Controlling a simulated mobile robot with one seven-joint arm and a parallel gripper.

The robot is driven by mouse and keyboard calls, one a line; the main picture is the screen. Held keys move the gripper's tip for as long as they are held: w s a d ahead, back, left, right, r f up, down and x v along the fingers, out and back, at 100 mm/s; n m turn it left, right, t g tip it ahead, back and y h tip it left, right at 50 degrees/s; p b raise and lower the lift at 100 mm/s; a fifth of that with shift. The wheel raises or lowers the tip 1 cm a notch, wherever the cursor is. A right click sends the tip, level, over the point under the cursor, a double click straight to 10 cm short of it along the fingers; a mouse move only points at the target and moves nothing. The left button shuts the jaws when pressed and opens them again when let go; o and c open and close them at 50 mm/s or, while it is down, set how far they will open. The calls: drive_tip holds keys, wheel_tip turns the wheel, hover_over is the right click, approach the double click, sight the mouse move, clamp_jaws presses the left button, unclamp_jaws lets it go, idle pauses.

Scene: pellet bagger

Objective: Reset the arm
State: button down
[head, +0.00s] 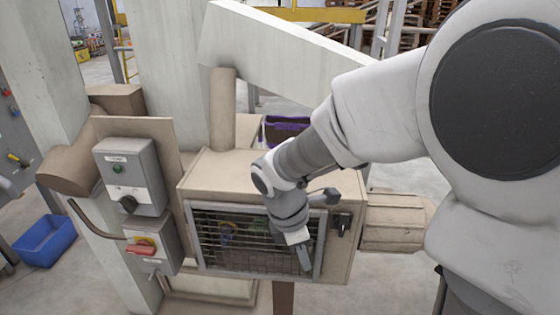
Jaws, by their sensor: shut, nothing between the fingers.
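My arm reaches in from the right in the head view. My gripper (304,258) hangs in front of the right part of a wire-mesh guard (235,254) on a beige machine housing (225,170). The fingers look closed, with nothing seen between them. I cannot tell whether they touch the guard. My wrist and gripper hide part of the guard and the housing's top edge.
A grey control box (133,178) and a box with a red and yellow switch (143,247) stand left of the housing. A bent rod (90,221) sticks out there. A sloping beam (285,45) runs behind my arm. A blue bin (45,242) is on the floor.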

drive_tip(key=s+d+r+m+t+y+b, duration=0.1)
drive_tip(key=s+d+r+m+t+b, duration=0.1)
drive_tip(key=s+m, duration=0.4)
drive_tip(key=s+d+r+m+t+y+b, duration=0.1)
drive_tip(key=s+d+r+m+t+b, duration=0.1)
drive_tip(key=r+m, duration=0.5)
drive_tip(key=shift+s+d+r+m+t+y, duration=0.15)
drive_tip(key=shift+s+d+m+t+y, duration=0.35)
drive_tip(key=shift+s+d+m, duration=2.05)
drive_tip(key=shift+w+a+m, duration=0.35)
drive_tip(key=shift+a+m, duration=0.1)
drive_tip(key=shift+a, duration=0.15)
drive_tip(key=shift+w+a+m, duration=0.35)
drive_tip(key=shift+a+m, duration=0.05)
drive_tip(key=shift+a, duration=0.15)
